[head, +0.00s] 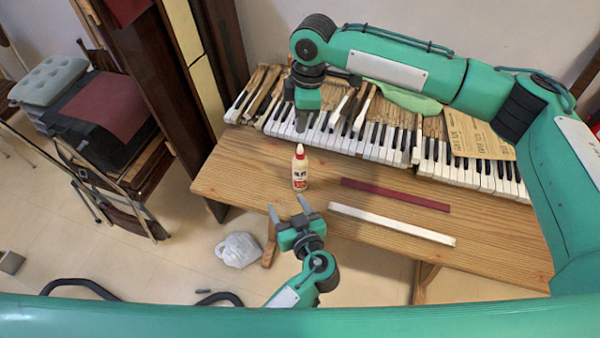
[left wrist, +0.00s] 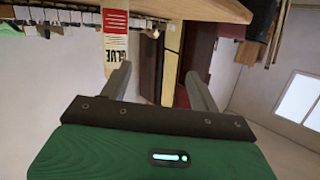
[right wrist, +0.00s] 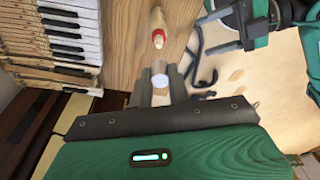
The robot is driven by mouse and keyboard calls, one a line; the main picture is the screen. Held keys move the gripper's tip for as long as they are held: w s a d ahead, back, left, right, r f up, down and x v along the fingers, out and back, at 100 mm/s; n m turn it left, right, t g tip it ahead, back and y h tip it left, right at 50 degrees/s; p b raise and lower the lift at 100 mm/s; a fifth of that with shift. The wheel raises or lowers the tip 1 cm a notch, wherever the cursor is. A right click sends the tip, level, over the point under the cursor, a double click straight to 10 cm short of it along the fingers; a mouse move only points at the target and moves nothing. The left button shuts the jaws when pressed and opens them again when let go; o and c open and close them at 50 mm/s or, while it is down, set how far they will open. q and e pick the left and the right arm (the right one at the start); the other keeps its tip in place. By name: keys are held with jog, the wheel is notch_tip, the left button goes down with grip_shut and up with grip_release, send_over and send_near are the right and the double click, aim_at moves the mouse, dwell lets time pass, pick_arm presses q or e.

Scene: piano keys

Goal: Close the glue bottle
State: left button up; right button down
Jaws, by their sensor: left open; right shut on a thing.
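The glue bottle (head: 300,171), white with a red label and a pale pointed tip, stands upright on the wooden table. It also shows in the left wrist view (left wrist: 115,35) and the right wrist view (right wrist: 157,28). My right gripper (head: 302,122) is above and behind the bottle, pointing down. In the right wrist view it is shut on a small round whitish cap (right wrist: 161,82), apart from the bottle. My left gripper (head: 291,212) is open and empty in front of the table's front edge, its fingers towards the bottle but not around it.
The piano keys (head: 365,138), several loose, run along the back of the table (head: 245,170). A dark red strip (head: 395,195) and a white strip (head: 390,224) lie right of the bottle. A green cloth (head: 405,98) lies at the back. The table left of the bottle is clear.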

aim_at(302, 167)
pick_arm(q)
jog(key=d+r+t+h, duration=0.1)
jog(key=d+r+t, duration=0.1)
jog(key=d, duration=0.4)
jog(key=shift+w+r+m+t, duration=0.25)
jog(key=shift+w+m+t, duration=0.15)
jog(key=shift+w+t, duration=0.1)
jog(key=x, duration=1.2)
jog(key=shift+d+f, duration=0.1)
jog(key=shift+c, duration=0.2)
grip_shut()
pick_arm(e)
jog(key=shift+f, duration=2.45)
jog(key=shift+d+f, duration=0.1)
jog(key=shift+f, duration=0.8)
